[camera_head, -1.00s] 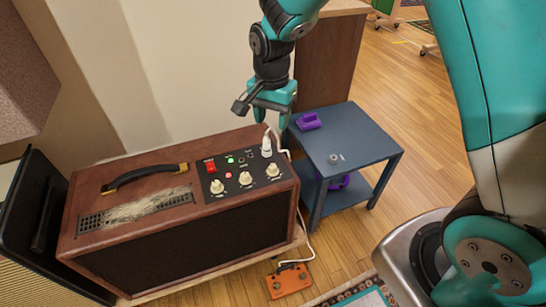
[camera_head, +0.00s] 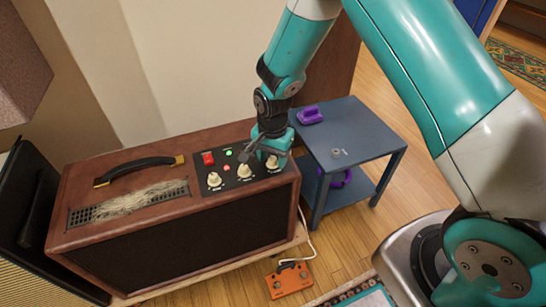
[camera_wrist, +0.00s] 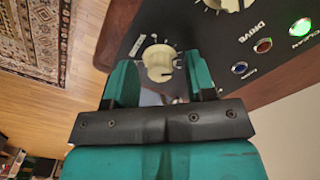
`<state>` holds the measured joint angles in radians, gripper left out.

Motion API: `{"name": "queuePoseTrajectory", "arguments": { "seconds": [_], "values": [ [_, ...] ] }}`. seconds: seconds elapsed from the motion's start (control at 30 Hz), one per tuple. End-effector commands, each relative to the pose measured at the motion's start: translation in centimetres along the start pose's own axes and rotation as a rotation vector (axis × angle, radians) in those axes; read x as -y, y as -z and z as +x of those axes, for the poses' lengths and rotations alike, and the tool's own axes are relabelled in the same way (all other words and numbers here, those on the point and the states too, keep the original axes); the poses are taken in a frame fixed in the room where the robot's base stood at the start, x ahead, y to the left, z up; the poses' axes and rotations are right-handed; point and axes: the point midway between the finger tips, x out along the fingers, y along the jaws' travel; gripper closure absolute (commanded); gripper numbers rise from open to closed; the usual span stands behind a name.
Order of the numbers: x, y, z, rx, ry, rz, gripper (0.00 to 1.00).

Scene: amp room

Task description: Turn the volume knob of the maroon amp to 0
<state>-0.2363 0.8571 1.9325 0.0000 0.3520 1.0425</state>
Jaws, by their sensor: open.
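The maroon amp (camera_head: 165,240) stands at the left, its black control panel (camera_head: 229,183) on the top right. The panel has three cream knobs in a row: left (camera_head: 214,180), middle (camera_head: 244,171) and right (camera_head: 272,163). My gripper (camera_head: 270,152) is open, pointing down over the panel's right end. In the wrist view, one cream knob (camera_wrist: 158,62) shows between and just beyond my two teal fingers, with gaps at both sides; I cannot tell whether they touch it. A second knob (camera_wrist: 222,4) is cut by the top edge. The knobs' labels and pointer settings are not readable.
A red switch (camera_head: 208,158) and a green light (camera_head: 228,152) sit on the panel. A blue-grey side table (camera_head: 365,135) holds a purple object (camera_head: 310,115) right of the amp. An orange pedal (camera_head: 289,280) lies on the floor in front.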

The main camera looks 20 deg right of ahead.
Motion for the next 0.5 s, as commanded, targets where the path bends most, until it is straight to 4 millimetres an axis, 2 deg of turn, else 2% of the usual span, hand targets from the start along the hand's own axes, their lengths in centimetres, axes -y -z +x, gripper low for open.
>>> {"name": "queuePoseTrajectory", "arguments": {
  "seconds": [0.2, 0.4, 0.5],
  "values": [
    [0.01, 0.0, -0.02, 0.0, 0.0, 0.0, 0.52],
    [0.01, 0.0, -0.03, 0.0, 0.0, 0.0, 0.98],
    [0.01, 0.0, -0.04, 0.0, 0.0, 0.0, 0.99]
  ]
}}
